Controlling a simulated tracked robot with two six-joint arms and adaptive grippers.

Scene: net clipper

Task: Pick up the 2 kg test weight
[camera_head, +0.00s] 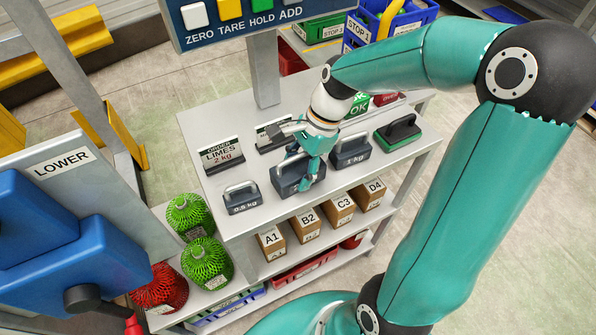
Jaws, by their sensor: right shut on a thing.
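My right gripper (302,180) comes down from above onto a dark grey test weight (287,184) and is shut on it. This weight is in the middle of the row on the grey table. Its label is covered by the fingers, so I cannot read its mass. I cannot tell whether it is clear of the table top. A smaller weight marked 0.5 kg (243,198) stands to its left. Another weight (350,152), whose label looks like 1 kg, stands to its right. My left gripper is not in view.
A green-based black handled block (398,132) stands at the table's right. Sign cards, one reading LIMES 2 kg (222,156), stand behind the weights. A post (264,70) carries the button panel (235,22). Boxes (340,210) fill the shelf below; netted green bags (207,262) are at left.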

